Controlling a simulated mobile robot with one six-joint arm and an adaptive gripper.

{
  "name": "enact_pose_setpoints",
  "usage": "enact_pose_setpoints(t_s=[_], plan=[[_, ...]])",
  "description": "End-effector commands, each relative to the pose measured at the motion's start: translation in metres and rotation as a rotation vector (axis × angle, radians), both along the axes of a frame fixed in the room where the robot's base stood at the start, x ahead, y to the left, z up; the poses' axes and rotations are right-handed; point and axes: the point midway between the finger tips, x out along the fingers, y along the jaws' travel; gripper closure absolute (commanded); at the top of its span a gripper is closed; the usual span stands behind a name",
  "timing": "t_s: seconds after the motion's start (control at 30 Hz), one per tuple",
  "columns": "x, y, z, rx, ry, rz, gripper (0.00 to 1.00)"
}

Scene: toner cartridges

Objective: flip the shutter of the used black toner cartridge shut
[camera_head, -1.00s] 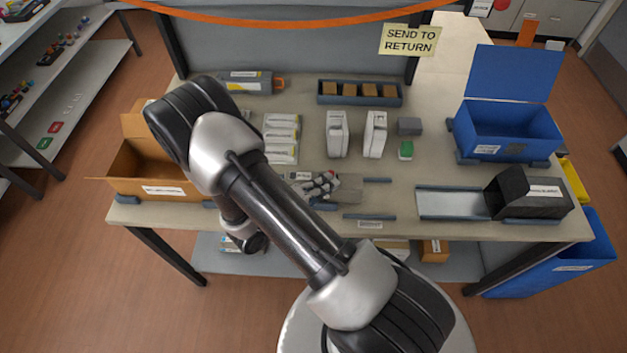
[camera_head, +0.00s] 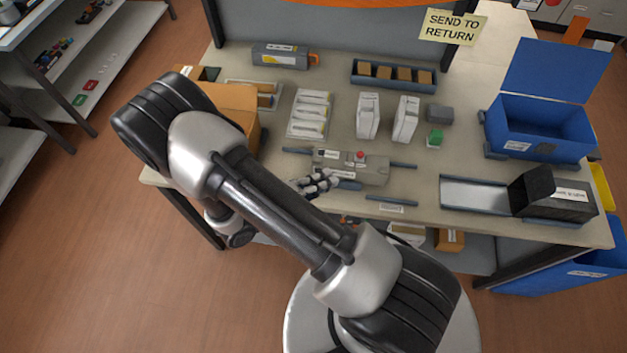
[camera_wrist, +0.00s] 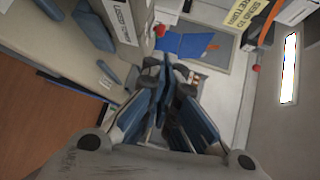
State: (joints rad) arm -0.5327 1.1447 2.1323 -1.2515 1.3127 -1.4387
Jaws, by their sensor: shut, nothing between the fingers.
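The used toner cartridge (camera_head: 372,173) is a long grey block with white labels. It lies between blue rails near the front of the table, and a red knob (camera_head: 360,155) stands on its top. In the wrist view the cartridge (camera_wrist: 139,12) is at the top, with a large label and the red knob (camera_wrist: 160,30). I cannot make out the state of its shutter. My gripper (camera_head: 328,181) is shut and empty at the cartridge's front left side. Its blue-padded fingers (camera_wrist: 163,75) meet in the wrist view; whether they touch the cartridge is unclear.
White cartons (camera_head: 367,116) stand behind the cartridge, with a blue tray of brown boxes (camera_head: 393,87) farther back. A cardboard box (camera_head: 232,108) is left, partly behind my arm. A black chute box (camera_head: 553,193) and open blue bin (camera_head: 540,130) are right.

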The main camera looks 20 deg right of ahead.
Motion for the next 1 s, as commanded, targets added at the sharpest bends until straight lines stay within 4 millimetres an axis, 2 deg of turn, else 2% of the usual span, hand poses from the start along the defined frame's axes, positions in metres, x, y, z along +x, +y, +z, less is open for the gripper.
enact_pose_setpoints(t_s=[0.1, 0.27, 0.87, 1.0], plan=[[-0.002, 0.019, 0.004, 0.001, -0.001, 0.004, 1.0], [-0.005, 0.03, 0.006, 0.0, 0.0, 0.002, 1.0], [-0.006, 0.031, 0.007, 0.001, -0.001, -0.001, 1.0], [-0.005, 0.03, 0.017, 0.035, -0.063, -0.051, 1.0]])
